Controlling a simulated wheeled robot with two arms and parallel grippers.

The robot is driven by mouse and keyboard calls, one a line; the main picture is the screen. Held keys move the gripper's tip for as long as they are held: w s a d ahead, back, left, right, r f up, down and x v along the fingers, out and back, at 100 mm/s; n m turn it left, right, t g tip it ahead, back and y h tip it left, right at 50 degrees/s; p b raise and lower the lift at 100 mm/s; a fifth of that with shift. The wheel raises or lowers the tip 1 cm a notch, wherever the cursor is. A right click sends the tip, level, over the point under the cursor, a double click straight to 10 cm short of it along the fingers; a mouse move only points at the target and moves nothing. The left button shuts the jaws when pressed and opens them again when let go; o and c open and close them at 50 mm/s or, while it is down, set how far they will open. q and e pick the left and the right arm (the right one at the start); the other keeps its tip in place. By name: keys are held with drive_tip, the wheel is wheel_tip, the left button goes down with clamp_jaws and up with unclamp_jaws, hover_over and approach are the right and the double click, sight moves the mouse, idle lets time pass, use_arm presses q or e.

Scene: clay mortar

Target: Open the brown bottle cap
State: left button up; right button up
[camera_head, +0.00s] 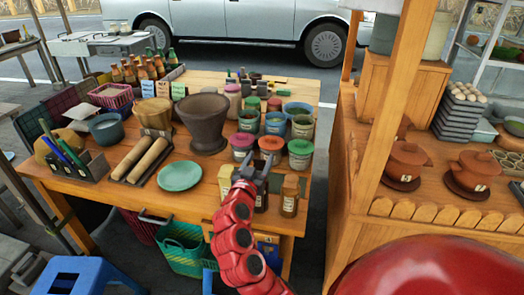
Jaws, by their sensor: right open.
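A small brown bottle (289,196) with a pale label stands upright near the front right edge of the wooden table (217,214). Its cap (291,181) looks brown and is on top. My right gripper (262,168), on the red arm, is open just left of the bottle and apart from it. A darker small bottle (262,199) stands directly by the gripper and is partly hidden by it. I cannot tell whether the fingers touch it. My left gripper is out of view.
Colourful lidded jars (301,150) crowd behind the gripper. A clay mortar (205,121), a green plate (180,176) and wooden rolls (147,160) lie left. A wooden stall with clay pots (407,162) stands right, across a gap. A blue stool (72,275) is front left.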

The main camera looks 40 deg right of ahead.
drive_tip(key=shift+w+d+r, duration=0.2)
drive_tip(key=shift+w+d, duration=0.25)
drive_tip(key=shift+d, duration=0.15)
drive_tip(key=shift+w+d+f, duration=0.15)
drive_tip(key=shift+w+d, duration=0.25)
drive_tip(key=shift+d, duration=0.1)
clamp_jaws()
